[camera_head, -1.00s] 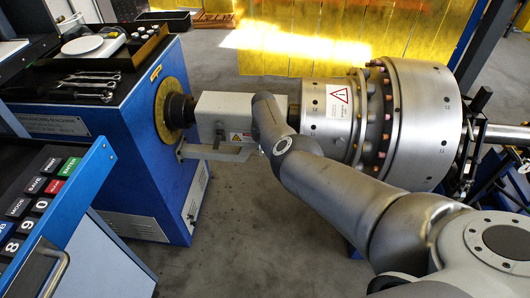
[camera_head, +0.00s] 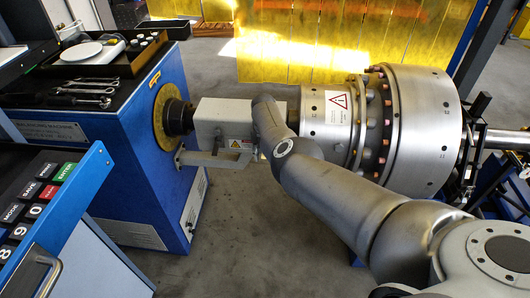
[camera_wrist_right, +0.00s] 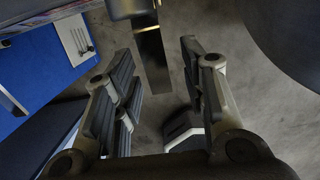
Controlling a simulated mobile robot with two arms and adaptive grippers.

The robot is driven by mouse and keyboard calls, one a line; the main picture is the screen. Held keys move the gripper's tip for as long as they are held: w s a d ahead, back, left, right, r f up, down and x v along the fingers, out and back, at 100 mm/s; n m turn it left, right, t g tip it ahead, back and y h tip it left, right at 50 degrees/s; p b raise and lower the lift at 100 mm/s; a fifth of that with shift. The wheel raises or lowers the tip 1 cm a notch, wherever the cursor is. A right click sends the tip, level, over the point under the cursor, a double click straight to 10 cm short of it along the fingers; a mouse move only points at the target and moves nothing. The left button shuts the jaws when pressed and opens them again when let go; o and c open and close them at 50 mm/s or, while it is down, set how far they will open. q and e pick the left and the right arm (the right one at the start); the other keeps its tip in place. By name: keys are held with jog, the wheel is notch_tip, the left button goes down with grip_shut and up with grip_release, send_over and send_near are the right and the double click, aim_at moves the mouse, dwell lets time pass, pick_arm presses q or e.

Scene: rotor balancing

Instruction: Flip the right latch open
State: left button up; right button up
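In the head view my right arm reaches in from the lower right, in front of the gap between the light grey housing (camera_head: 213,110) and the silver rotor (camera_head: 425,125). Its gripper is hidden behind the arm there. In the right wrist view my right gripper (camera_wrist_right: 160,85) is open, with dark padded fingers on both sides. A flat metal strip (camera_wrist_right: 153,62) hangs from a light metal block between the fingers, apart from both pads; I cannot tell whether it is the right latch. A grey bracket (camera_head: 212,159) sits below the housing. My left gripper is not in view.
The blue balancing machine (camera_head: 150,175) stands left, with wrenches and a scale on top. A keypad panel (camera_head: 45,190) is at the lower left. Yellow curtains (camera_head: 300,45) hang behind. Bare floor (camera_head: 255,230) lies below the housing.

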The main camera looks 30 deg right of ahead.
jog(key=shift+a, duration=0.1)
jog(key=shift+s+a+r, duration=0.15)
jog(key=shift+r, duration=0.95)
notch_tip(320, 180, up, 10)
jog(key=s, duration=0.1)
jog(key=shift+s+a+f, duration=0.15)
jog(key=shift+a+f, duration=0.05)
jog(key=shift+a, duration=0.15)
